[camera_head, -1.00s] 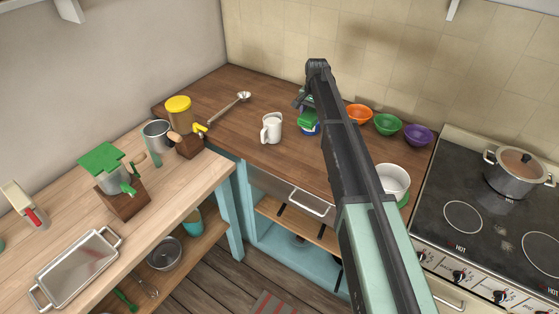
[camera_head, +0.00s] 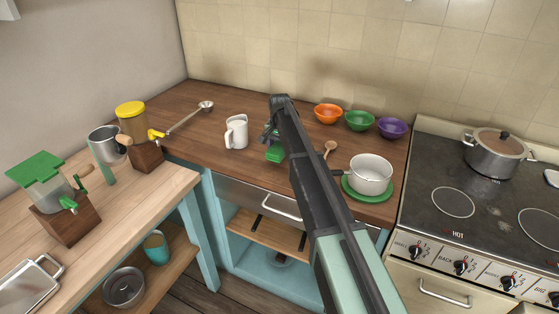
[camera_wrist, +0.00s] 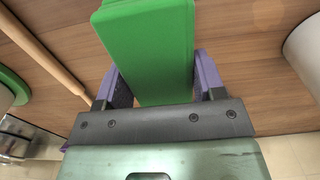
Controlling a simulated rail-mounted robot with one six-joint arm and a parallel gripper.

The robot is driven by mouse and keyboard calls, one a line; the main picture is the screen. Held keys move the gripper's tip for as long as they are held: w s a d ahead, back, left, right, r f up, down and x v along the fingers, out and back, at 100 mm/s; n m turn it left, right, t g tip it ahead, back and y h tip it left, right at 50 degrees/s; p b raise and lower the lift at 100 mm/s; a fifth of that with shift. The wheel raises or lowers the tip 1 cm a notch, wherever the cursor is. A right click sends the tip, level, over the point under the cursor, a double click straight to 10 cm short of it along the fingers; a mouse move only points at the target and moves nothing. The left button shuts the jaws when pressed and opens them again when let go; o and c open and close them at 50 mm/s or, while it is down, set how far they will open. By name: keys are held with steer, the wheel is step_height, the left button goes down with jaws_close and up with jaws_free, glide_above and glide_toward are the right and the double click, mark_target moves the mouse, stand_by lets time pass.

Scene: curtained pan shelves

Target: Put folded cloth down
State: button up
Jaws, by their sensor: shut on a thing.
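The folded cloth (camera_wrist: 150,50) is a flat green block in the wrist view, with the two purple fingers of my gripper (camera_wrist: 158,80) against its sides. In the head view, the cloth (camera_head: 275,154) shows as a small green patch beside my arm, right of the white jug (camera_head: 236,132). My gripper (camera_head: 270,137) is shut on it over the wooden counter (camera_head: 200,145). My arm hides part of the cloth and the gripper there. I cannot tell whether the cloth touches the counter.
A wooden spoon (camera_head: 328,151) and a white pan (camera_head: 370,172) on a green mat (camera_head: 382,196) are to the right. Orange (camera_head: 328,113), green (camera_head: 359,120) and purple bowls (camera_head: 392,127) stand behind. A ladle (camera_head: 190,117) lies left. The stove (camera_head: 480,190) is at right.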

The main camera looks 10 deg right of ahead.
mark_target(279, 152)
step_height(279, 152, down, 4)
steer(key=shift+w+r+b, duration=0.1)
steer(key=shift+b, duration=1.05)
steer(key=shift+r+p, duration=0.3)
steer(key=shift+r, duration=0.05)
steer(key=shift+f, duration=0.15)
steer(key=o, duration=0.7)
steer(key=shift+f, duration=0.1)
steer(key=o, duration=0.5)
